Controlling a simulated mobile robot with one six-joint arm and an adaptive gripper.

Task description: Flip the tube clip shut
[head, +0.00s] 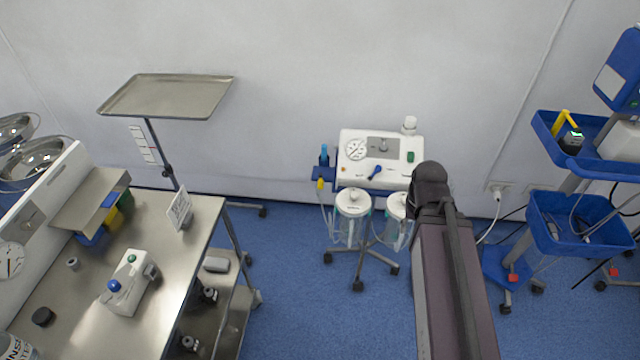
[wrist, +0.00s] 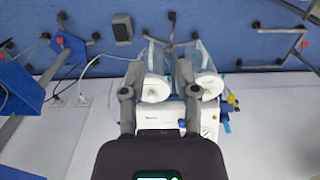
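I cannot make out the tube clip for certain. A small yellow piece (head: 320,184) sits at the left side of the white suction unit (head: 352,150), by a thin tube. A small yellow spot also shows in the wrist view (wrist: 232,101), right of the canisters. Two clear canisters with white lids, the left one (head: 353,202) and the right one (head: 398,206), hang below the unit. In the wrist view my gripper (wrist: 160,68) has its two fingers apart, with nothing seen held between them. In the head view my arm hides the gripper.
A steel table (head: 190,245) with a white device (head: 128,285) stands at left. A tray stand (head: 168,97) is behind it. A trolley with blue baskets (head: 560,240) stands at right. Blue floor is clear between table and suction stand.

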